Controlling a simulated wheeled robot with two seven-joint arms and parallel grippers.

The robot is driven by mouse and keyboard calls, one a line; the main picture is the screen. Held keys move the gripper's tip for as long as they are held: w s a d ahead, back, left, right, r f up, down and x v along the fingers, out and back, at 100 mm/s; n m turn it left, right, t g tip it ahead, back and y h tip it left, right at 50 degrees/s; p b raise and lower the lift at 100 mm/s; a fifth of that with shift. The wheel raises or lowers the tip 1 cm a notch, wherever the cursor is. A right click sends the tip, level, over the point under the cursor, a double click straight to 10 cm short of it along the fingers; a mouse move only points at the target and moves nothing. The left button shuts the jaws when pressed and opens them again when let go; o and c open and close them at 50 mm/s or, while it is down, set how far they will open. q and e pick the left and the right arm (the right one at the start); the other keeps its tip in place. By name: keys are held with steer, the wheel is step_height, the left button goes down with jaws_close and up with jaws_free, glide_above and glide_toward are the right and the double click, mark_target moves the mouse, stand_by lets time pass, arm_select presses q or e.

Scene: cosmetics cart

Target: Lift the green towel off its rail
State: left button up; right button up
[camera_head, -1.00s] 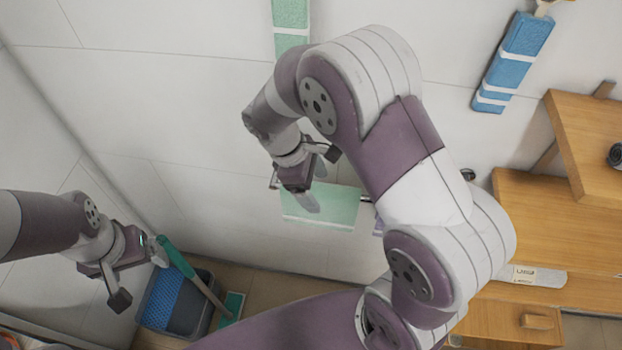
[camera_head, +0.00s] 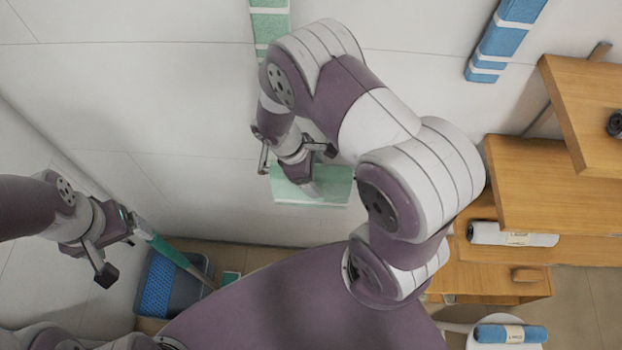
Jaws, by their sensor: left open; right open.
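A pale green towel (camera_head: 336,190) hangs low on the white wall in the middle of the head view. Its rail is mostly hidden behind my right arm and gripper. My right gripper (camera_head: 311,190) is open and points down in front of the towel, covering part of it. I cannot tell whether the fingers touch it or whether cloth lies between them. My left gripper (camera_head: 136,232) is open at the left, near a teal handle, well apart from the towel.
A green striped strip (camera_head: 270,22) and a blue one (camera_head: 502,40) hang higher on the wall. A grey bin (camera_head: 190,287) with a teal handle (camera_head: 172,252) stands lower left. Wooden shelves (camera_head: 545,205) fill the right, with a rolled white item (camera_head: 512,236). A blue roll (camera_head: 510,334) lies lower right.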

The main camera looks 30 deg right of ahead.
steer(key=shift+s, duration=0.15)
steer(key=shift+f, duration=0.3)
stand_by(0.3)
steer(key=c, duration=1.1)
